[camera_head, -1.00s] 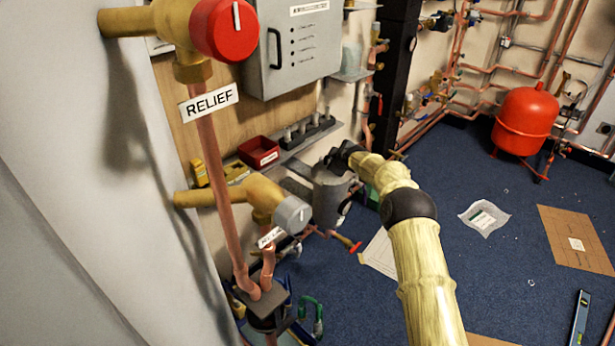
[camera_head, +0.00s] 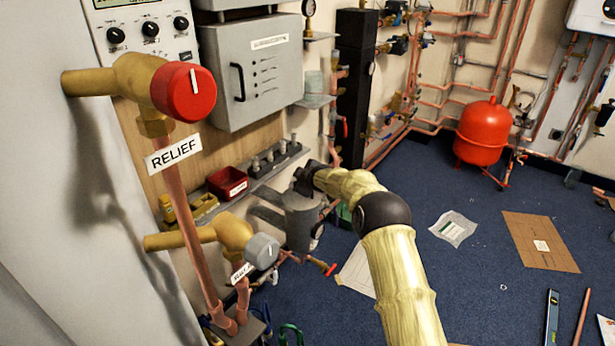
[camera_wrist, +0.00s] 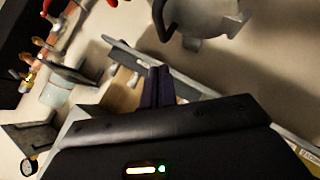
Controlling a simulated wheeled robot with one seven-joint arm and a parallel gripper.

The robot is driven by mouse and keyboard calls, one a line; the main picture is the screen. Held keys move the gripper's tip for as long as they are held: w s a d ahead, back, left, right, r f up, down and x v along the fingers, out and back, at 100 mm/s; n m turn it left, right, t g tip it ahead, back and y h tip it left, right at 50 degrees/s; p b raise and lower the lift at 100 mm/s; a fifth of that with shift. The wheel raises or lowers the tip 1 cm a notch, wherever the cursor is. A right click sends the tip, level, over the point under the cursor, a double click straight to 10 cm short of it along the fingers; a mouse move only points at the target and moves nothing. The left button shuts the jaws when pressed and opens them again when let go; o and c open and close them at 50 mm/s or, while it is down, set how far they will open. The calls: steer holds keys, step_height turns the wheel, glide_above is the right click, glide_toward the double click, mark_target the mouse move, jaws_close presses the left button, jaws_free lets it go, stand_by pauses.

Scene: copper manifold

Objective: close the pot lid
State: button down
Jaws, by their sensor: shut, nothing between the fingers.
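A grey cylindrical pot (camera_head: 300,226) stands by the wall, below the narrow shelf, in the middle of the head view. My gripper (camera_head: 304,178) is at its top rim, and my wrist hides part of the opening. I cannot make out a separate lid, nor whether the gripper touches the pot. In the wrist view my gripper's fingers (camera_wrist: 158,84) are together with nothing between them. A grey body with a dark curved handle (camera_wrist: 166,22) shows above them; I cannot tell what it is.
A valve with a red knob (camera_head: 184,92) and a grey-knobbed valve (camera_head: 262,250) jut out left of the pot. A grey cabinet (camera_head: 262,75) hangs above the shelf, which holds a red bin (camera_head: 227,183).

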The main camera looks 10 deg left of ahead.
steer(key=v, duration=0.8)
steer(key=shift+d+r, duration=0.2)
steer(key=shift+r, duration=0.05)
steer(key=s+d+r+m+g+h, duration=0.15)
steer(key=s+d+m, duration=0.25)
steer(key=s+d, duration=0.6)
steer(key=s+d+m+g+h, duration=0.35)
steer(key=s+d, duration=0.35)
steer(key=s, duration=0.5)
steer(key=s+d+f+m+g, duration=0.1)
steer(key=s+d+m, duration=0.3)
steer(key=s, duration=0.7)
steer(key=s+d+f+m+g, duration=0.1)
steer(key=s+d+m, duration=0.3)
steer(key=s, duration=0.6)
steer(key=w+p+v, duration=0.2)
steer(key=p+v, duration=0.9)
steer(key=w+r+p+v, duration=0.1)
steer(key=w+p+v, duration=0.2)
steer(key=p+v, duration=0.8)
steer(key=shift+w+r+p, duration=0.25)
steer(key=shift+p, duration=0.4)
